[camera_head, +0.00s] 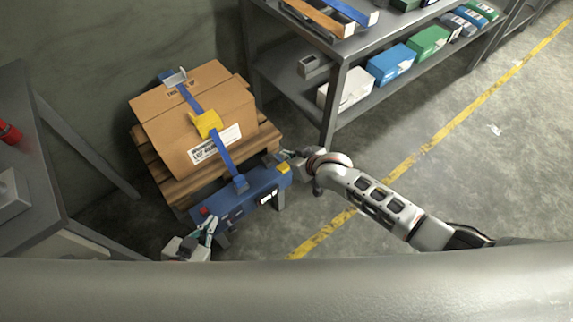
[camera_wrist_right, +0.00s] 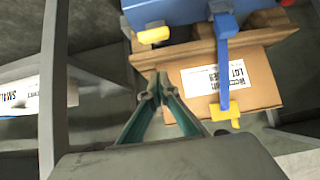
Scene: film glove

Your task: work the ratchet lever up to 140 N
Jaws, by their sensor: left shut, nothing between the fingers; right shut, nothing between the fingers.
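A blue unit (camera_head: 243,195) with a red knob (camera_head: 204,211) stands in front of a strapped cardboard box (camera_head: 165,115). A blue strap (camera_head: 222,155) runs from it over the box. A yellow piece (camera_head: 284,168) sits at the unit's right end; it also shows in the right wrist view (camera_wrist_right: 154,35) and looks like a lever grip, but I cannot be sure. My left gripper (camera_head: 212,220) is shut and empty by the unit's left end. My right gripper (camera_head: 283,155) is shut and empty near the right end; its tips (camera_wrist_right: 158,84) show apart from the yellow piece.
The box rests on a wooden pallet (camera_head: 153,157), with a yellow strap piece (camera_head: 206,124) on its front edge. A metal shelf (camera_head: 300,85) with several boxes stands at the back right. A grey table (camera_head: 35,165) is at left.

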